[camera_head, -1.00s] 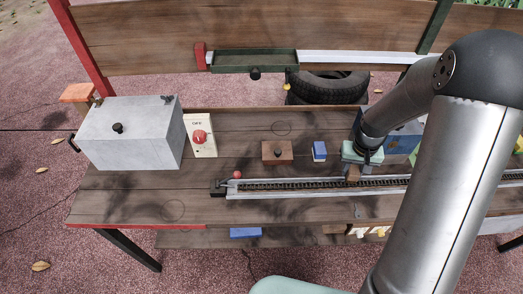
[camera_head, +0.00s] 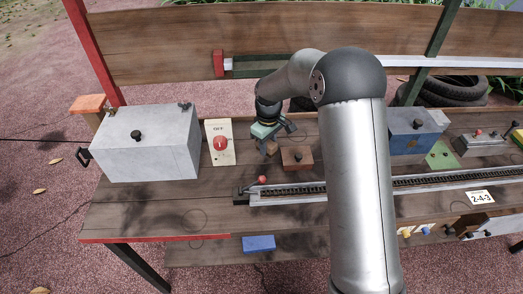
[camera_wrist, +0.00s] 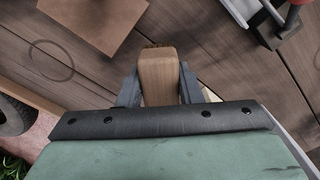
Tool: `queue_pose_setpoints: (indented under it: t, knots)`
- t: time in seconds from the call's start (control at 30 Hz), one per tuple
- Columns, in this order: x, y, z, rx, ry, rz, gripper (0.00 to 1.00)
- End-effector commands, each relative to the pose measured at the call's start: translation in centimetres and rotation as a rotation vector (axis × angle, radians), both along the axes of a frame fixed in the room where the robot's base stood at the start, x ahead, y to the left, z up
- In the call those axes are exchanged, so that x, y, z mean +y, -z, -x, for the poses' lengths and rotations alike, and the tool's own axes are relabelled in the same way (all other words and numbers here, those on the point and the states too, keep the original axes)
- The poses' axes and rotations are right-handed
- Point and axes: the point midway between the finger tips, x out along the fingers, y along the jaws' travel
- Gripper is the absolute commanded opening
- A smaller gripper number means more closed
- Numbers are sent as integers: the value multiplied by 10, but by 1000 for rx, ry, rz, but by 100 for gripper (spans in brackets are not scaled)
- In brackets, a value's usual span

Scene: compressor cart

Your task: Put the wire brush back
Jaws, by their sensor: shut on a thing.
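My gripper (camera_head: 270,144) is shut on the wooden handle of the wire brush (camera_wrist: 158,78). The handle stands out between both fingers in the wrist view, with a thin strip of brown bristles just visible at its far end. In the head view the brush (camera_head: 272,149) is a small brown piece under the gripper, above the bench (camera_head: 150,215), left of a red-brown block. I cannot tell whether it touches the bench. No marked place for the brush can be made out.
The red-brown block (camera_head: 297,158) with a dark knob is close on the right. A chain rail (camera_head: 290,192) with a red ball (camera_head: 262,180) runs in front. The OFF switch panel (camera_head: 220,143) and grey box (camera_head: 150,145) stand left. The front left bench top is clear.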

Motion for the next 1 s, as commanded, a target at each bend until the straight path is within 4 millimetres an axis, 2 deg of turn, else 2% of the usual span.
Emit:
queue_pose_setpoints:
  t: [0.13, 0.37, 0.57, 0.93, 0.97, 1.0]
  knots:
    - [13, 18, -10, 0, -1, 0, 8]
    - [21, 32, -16, 0, -1, 0, 8]
    - [21, 59, -16, 1, -1, 1, 8]
    - [20, 66, -16, -1, 0, 0, 8]
    - [20, 66, -16, -1, 0, 0, 35]
    - [20, 64, -16, -1, 0, 0, 46]
